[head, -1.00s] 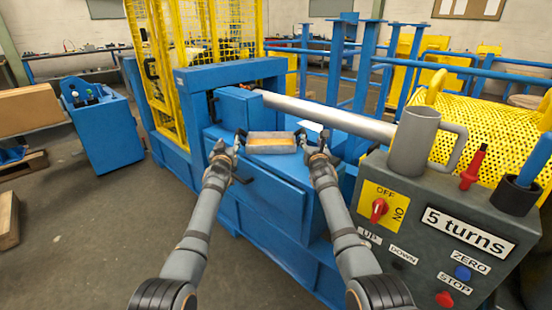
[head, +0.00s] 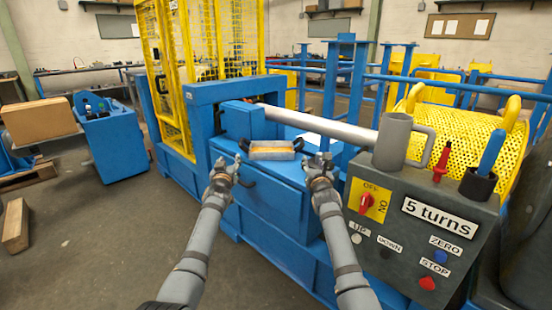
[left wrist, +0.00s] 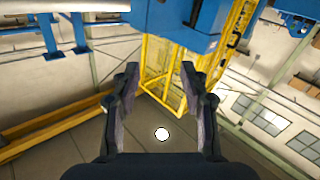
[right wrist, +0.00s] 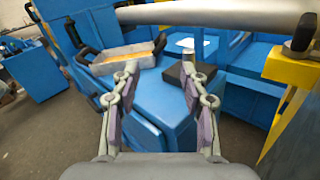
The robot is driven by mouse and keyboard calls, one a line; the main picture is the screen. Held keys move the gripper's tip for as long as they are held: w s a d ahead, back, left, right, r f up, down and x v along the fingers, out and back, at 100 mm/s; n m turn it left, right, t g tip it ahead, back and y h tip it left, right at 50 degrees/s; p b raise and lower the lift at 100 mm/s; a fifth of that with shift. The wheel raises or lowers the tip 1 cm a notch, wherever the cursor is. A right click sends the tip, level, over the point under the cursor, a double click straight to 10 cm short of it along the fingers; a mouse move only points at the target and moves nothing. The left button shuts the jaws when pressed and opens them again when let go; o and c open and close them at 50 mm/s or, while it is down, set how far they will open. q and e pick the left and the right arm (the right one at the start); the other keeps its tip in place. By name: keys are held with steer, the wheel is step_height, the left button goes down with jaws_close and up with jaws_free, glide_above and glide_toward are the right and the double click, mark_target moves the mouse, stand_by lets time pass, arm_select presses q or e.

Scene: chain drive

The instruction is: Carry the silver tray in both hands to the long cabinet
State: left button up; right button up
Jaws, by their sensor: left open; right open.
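The silver tray (head: 272,156) is a small shallow rectangle with an orange-yellow inside and dark end handles. It rests on top of the blue machine housing (head: 262,188) and also shows in the right wrist view (right wrist: 110,67). My left gripper (head: 226,168) is open and empty, just left of the tray and nearer to me. It shows open in the left wrist view, where the tray is not seen. My right gripper (head: 319,166) is open and empty, right of the tray and apart from it. I cannot tell which thing is the long cabinet.
A grey control box (head: 425,225) stands at the right. A metal bar (head: 320,127) runs behind the tray, and a yellow cage (head: 180,70) rises at the back left. A dark block (right wrist: 178,76) lies near my right fingers.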

steer(key=s, duration=0.5)
